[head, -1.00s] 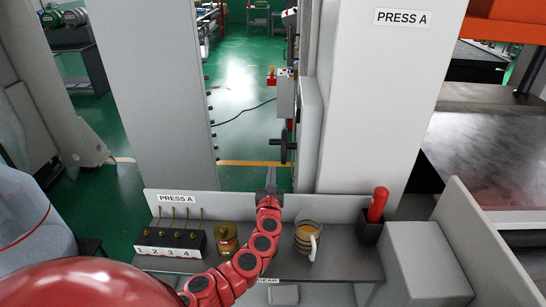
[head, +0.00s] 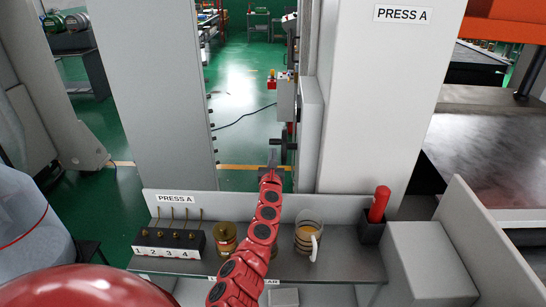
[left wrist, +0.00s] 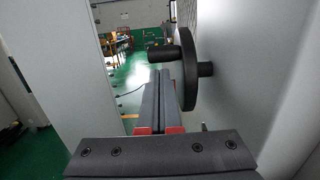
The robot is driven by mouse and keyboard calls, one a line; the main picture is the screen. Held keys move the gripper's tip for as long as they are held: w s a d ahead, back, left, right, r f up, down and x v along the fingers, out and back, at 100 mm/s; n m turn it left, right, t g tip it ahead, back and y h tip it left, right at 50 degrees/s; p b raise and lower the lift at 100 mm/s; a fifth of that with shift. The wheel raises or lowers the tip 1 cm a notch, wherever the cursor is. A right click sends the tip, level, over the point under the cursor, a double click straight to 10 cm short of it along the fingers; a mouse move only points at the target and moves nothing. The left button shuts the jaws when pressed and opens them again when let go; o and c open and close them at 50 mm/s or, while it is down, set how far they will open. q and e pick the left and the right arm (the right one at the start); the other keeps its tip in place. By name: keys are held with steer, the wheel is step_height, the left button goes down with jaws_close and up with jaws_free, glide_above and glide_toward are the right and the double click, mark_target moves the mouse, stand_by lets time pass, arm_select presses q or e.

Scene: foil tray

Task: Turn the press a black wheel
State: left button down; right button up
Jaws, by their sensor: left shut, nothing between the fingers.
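The black wheel (head: 285,145) is mounted on the side of the grey press column, seen nearly edge-on in the head view. In the left wrist view the wheel (left wrist: 187,70) shows as a dark disc on a short shaft from the wall at right. Its handle (left wrist: 162,53) sticks out to the left near the top. My left gripper (head: 273,160) is just below the wheel in the head view. In the left wrist view its fingers (left wrist: 159,78) are shut and empty, with tips just below the handle. I cannot tell whether they touch it. My right gripper is out of view.
A shelf (head: 200,266) below holds a block of numbered pegs (head: 170,243), a brass-coloured can (head: 225,238), a striped mug (head: 306,240) and a red-handled item in a black holder (head: 376,207). The column (head: 370,110) stands close to the wheel's right.

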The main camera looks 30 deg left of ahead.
arm_select(q)
steer(key=shift+w+a+r, duration=0.15)
steer(key=shift+w+a, duration=0.05)
steer(key=shift+w, duration=0.1)
steer(key=shift+w+a+r, duration=0.2)
steer(key=shift+w+r, duration=0.15)
steer(key=shift+r, duration=0.25)
steer(key=shift+s, duration=0.1)
